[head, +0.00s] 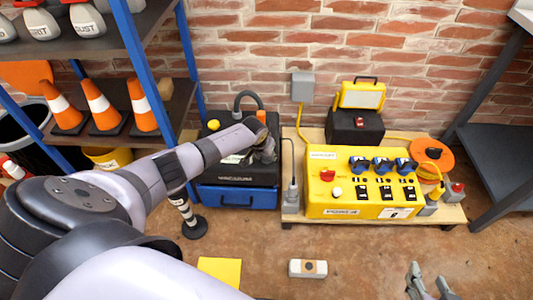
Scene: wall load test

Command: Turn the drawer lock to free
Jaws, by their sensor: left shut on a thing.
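A black unit (243,176) with a white label on its front stands on a blue drawer (236,197) against the brick wall. My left arm reaches across to the unit's right part. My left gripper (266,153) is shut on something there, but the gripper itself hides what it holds. I cannot make out the drawer lock or which way it is turned. My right gripper (428,275) is at the bottom right, open and empty, its fingertips apart above the floor.
A yellow control box (322,201) with blue and red knobs stands on a wooden pallet (449,215) to the right. A blue-posted shelf with orange cones (101,104) is left.

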